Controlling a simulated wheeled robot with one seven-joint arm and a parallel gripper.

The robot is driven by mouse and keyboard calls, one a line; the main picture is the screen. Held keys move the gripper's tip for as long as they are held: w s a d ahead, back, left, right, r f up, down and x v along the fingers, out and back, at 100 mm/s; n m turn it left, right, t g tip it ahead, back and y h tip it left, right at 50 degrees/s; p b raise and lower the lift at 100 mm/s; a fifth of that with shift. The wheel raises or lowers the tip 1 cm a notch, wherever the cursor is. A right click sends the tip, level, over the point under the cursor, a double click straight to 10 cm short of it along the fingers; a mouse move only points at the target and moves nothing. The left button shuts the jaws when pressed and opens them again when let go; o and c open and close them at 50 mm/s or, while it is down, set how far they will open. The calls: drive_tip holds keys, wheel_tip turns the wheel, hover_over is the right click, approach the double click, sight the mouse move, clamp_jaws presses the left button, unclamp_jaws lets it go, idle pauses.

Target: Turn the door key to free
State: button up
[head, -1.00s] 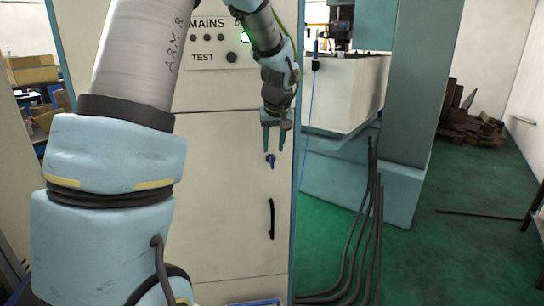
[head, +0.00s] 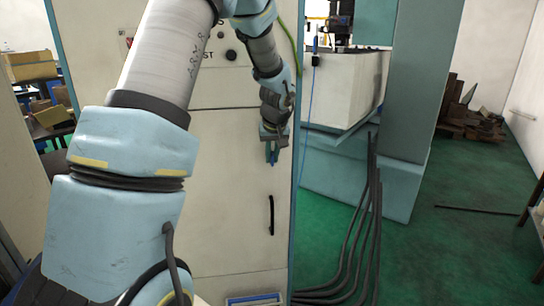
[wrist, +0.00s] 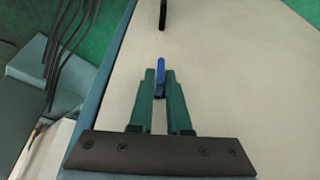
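The blue door key (head: 272,157) sits in the pale cabinet door (head: 230,180), above the black door handle (head: 271,215). My gripper (head: 272,160) is at the key, with its fingers pointing down in the head view and mostly hiding it. In the wrist view, the key (wrist: 160,68) stands between the two green fingertips of my gripper (wrist: 160,80), with its end showing past them. The fingers are close together and appear shut on the key. The lock behind the key is hidden.
Several dark cables (head: 362,230) run down to the green floor right of the cabinet. A pale machine (head: 342,90) and a blue-green column (head: 414,90) stand beyond. The door's face around the key is clear.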

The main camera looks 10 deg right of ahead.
clamp_jaws()
drive_tip(key=shift+d+f, duration=0.1)
drive_tip(key=shift+d+f+m+t+y+b, duration=0.25)
drive_tip(key=shift+m+t+y+b, duration=0.7)
drive_tip(key=shift+y, duration=1.8)
drive_tip(key=shift+d+f+m+y+b, duration=0.2)
drive_tip(key=shift+m+y+b, duration=0.3)
drive_tip(key=shift+y+b, duration=1.65)
drive_tip(key=shift+d+f+m+t+y+b, duration=0.25)
drive_tip(key=shift+m+t+y+b, duration=0.35)
drive_tip(key=shift+y, duration=2.8)
drive_tip(key=shift+m, duration=0.25)
